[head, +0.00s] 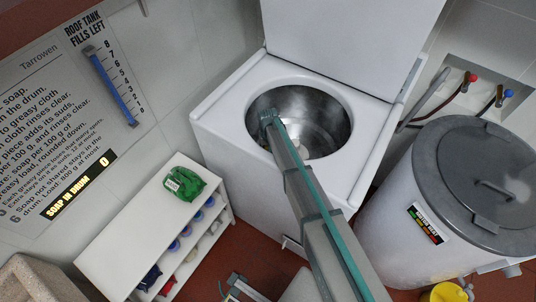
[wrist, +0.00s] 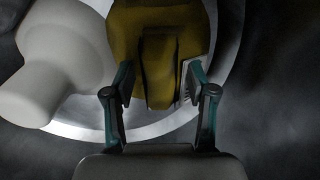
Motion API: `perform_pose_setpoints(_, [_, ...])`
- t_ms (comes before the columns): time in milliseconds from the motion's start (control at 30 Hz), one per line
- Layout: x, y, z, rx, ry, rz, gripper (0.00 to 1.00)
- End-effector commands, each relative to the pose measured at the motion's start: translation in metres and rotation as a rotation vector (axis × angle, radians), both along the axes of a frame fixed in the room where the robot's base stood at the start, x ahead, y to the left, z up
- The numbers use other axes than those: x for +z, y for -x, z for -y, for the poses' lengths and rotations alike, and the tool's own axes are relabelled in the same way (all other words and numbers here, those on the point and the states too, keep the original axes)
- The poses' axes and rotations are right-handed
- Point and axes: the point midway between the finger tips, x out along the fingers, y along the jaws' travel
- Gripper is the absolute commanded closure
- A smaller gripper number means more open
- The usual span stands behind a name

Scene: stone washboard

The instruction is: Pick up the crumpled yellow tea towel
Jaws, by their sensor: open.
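The yellow tea towel (wrist: 160,35) shows in the wrist view as a dark mustard, folded mass at the top centre. A fold of it hangs down between the two fingers of my gripper (wrist: 160,85). The fingers are apart, one on each side of this fold, and I cannot tell whether they touch it. In the head view my arm reaches over the open washing machine (head: 235,150) into its metal drum (head: 330,125). The towel cannot be made out inside the drum in that view.
In the wrist view a pale, rounded shape (wrist: 65,60) stands close left of the towel. The raised lid (head: 340,45) is behind the drum. A grey-lidded white tub (head: 400,230) stands right, and a low shelf (head: 110,245) with a green packet (head: 190,184) left.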

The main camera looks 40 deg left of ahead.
Motion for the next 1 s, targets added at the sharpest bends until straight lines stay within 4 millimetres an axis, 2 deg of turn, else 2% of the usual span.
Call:
perform_pose_setpoints(33, [0.0,0.0,0.0,0.0,0.0,0.0,0.44])
perform_pose_setpoints(367, [0.0,0.0,0.0,0.0,0.0,0.0,0.99])
perform_pose_setpoints(767, [0.003,0.0,0.0,0.0,0.0,0.0,1.0])
perform_pose_setpoints(1000, [0.032,0.0,0.0,0.0,-0.002,0.002,1.0])
